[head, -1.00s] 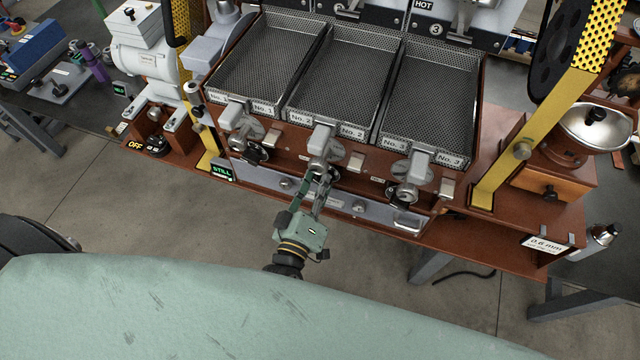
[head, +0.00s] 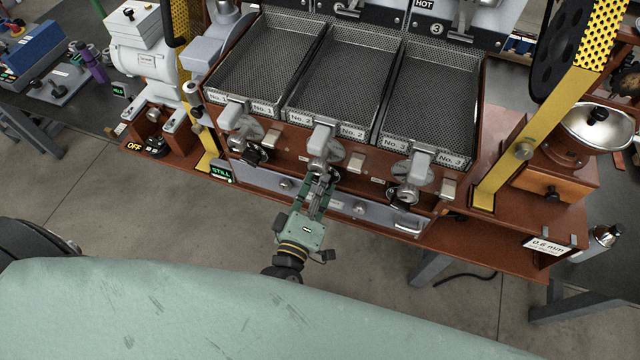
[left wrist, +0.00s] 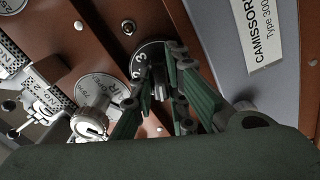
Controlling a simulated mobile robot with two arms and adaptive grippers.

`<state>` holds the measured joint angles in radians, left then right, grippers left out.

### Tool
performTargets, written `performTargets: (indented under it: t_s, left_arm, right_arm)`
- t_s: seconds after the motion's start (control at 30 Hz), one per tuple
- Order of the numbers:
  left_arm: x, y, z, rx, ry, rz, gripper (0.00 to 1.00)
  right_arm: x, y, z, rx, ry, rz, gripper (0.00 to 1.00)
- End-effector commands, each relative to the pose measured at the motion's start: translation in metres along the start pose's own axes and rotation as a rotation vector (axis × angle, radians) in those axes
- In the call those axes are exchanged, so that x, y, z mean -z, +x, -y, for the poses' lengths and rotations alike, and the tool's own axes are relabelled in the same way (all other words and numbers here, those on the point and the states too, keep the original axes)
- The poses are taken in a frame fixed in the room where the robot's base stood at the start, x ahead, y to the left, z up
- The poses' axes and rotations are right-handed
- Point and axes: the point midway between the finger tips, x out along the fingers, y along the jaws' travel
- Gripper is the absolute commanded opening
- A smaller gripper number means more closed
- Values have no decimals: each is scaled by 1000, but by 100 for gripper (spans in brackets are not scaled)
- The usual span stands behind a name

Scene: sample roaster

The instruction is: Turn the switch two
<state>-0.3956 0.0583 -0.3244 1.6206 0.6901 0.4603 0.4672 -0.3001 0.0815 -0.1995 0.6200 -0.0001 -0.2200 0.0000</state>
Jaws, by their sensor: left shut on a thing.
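Switch two (left wrist: 159,84) is a dark knob with a numbered dial, under a small plate marked 2 in the left wrist view. It sits on the brown front panel below the No. 2 tray (head: 341,78); in the head view my fingers mostly hide it. My left gripper (head: 325,179) has green fingers and reaches up to the panel from below. In the left wrist view its fingers (left wrist: 160,88) stand on both sides of the knob, shut on it. The dial's exact setting is hard to read. My right gripper is not in view.
Switch one (head: 254,156) and switch three (head: 408,193) are dark knobs to either side. A silver lever (left wrist: 90,122) sits close to my fingers. A grey drawer front (head: 350,206) lies below the panel. A yellow post (head: 505,155) stands at right.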

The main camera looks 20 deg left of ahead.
Motion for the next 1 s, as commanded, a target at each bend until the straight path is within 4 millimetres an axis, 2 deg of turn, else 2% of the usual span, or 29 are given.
performTargets:
  t_s: [0.03,0.07,0.27,0.53,0.67,0.77,1.0]
  left_arm:
    - [0,0,1,2,1,1,0]
    - [0,0,1,2,1,2,16]
    - [0,0,1,1,1,1,33]
    - [0,0,0,1,1,0,33]
    - [0,-8,1,2,1,2,33]
    - [-1,-22,2,4,1,3,33]
    - [-1,-74,2,5,2,4,33]
  right_arm:
    - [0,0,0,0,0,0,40]
    - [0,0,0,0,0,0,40]
    - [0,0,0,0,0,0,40]
    - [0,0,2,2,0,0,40]
    - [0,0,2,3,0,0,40]
    - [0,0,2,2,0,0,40]
    - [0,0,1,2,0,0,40]
